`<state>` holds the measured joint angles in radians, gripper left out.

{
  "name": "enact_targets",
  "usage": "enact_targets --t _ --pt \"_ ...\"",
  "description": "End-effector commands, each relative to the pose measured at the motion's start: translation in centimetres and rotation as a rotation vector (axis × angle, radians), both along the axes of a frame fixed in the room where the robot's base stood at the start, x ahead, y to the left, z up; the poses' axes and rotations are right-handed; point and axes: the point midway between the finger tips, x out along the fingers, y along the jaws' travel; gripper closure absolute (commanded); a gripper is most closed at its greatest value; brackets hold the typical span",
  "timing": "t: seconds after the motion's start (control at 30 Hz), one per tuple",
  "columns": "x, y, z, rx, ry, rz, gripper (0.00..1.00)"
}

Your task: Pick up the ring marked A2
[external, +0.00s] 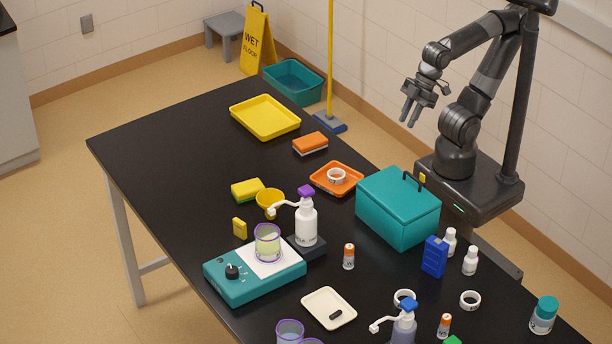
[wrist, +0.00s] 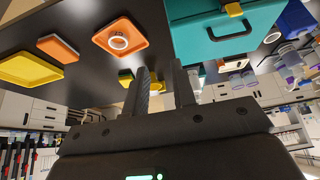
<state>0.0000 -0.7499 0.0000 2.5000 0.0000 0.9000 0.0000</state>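Three white rings are in the external view. One ring (external: 337,182) lies in the orange tray (external: 318,184), and it also shows in the wrist view (wrist: 118,50). A second ring (external: 397,297) is at the front, partly behind a pump bottle. A third ring (external: 470,308) lies to the right of it. Marks on the rings are too small to read, so I cannot tell which is A2. My gripper (external: 411,117) is raised beyond the table's far right edge, away from all rings. Its fingers (wrist: 161,80) are apart with nothing between them.
A teal case (external: 395,215) with a handle stands right of the orange tray. An orange sponge (external: 310,142) and yellow tray (external: 265,116) lie farther back. A white pump bottle (external: 306,225), teal stirrer (external: 255,286) and small bottles crowd the front. The table's far left is clear.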

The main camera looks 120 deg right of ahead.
Motion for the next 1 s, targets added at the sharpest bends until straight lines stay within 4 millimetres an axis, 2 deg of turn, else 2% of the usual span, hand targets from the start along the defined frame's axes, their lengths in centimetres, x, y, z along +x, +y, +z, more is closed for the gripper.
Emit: enact_targets --t 0.07,0.67,0.9,1.0 --pt "0.0 0.0 0.0 0.0 0.0 0.0 0.75" --pt "0.0 0.0 0.0 0.0 0.0 0.0 0.26" --pt "0.03 0.01 0.03 0.0 0.0 0.0 0.25" --pt "0.62 0.25 0.4 0.001 0.007 0.007 0.25"
